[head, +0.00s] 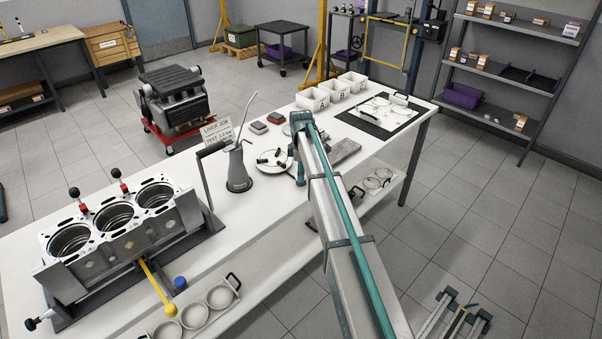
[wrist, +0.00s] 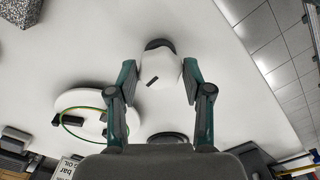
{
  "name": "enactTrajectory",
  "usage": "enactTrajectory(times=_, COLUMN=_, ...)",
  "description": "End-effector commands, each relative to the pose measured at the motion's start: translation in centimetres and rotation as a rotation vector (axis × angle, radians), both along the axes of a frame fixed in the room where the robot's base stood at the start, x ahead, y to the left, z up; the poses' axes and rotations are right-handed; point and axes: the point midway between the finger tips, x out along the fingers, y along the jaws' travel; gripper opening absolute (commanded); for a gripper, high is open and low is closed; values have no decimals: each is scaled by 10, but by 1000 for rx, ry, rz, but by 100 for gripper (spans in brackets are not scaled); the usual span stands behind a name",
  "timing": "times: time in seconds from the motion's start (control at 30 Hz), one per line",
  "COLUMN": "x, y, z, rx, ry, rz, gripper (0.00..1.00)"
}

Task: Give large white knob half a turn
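The large white knob (wrist: 162,70) is in the wrist view, with a short black mark on its face and a dark part behind its far edge. My gripper (wrist: 160,78) has one finger on each side of the knob. The fingertips look very near its sides, but I cannot tell whether both touch it. In the head view my gripper (head: 298,122) is over the white bench, seen from behind. My arm hides the knob there.
A round white plate (wrist: 72,104) with a green ring and black pieces lies left of the knob. The engine block (head: 115,235) stands at the bench's left. A grey oil can (head: 238,170), white bins (head: 313,99) and a black mat (head: 362,124) share the bench.

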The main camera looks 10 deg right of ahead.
Motion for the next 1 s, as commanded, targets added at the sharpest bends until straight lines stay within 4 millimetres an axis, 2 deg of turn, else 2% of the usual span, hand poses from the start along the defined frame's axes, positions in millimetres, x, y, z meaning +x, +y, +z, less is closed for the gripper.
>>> enactTrajectory(times=0.03, x=0, y=0, z=0, rx=0, ry=0, rz=0, gripper=63)
enactTrajectory(times=0.1, x=0, y=0, z=0, rx=0, ry=0, rz=0, gripper=70)
enactTrajectory(times=0.37, x=0, y=0, z=0, rx=0, ry=0, rz=-1, gripper=70)
enactTrajectory(times=0.53, x=0, y=0, z=9, rx=0, ry=-1, rz=-1, gripper=70)
enactTrajectory(times=0.67, x=1, y=0, z=26, rx=0, ry=-2, rz=-1, gripper=70)
enactTrajectory(times=1.0, x=1, y=0, z=91, rx=0, ry=-2, rz=-1, gripper=70)
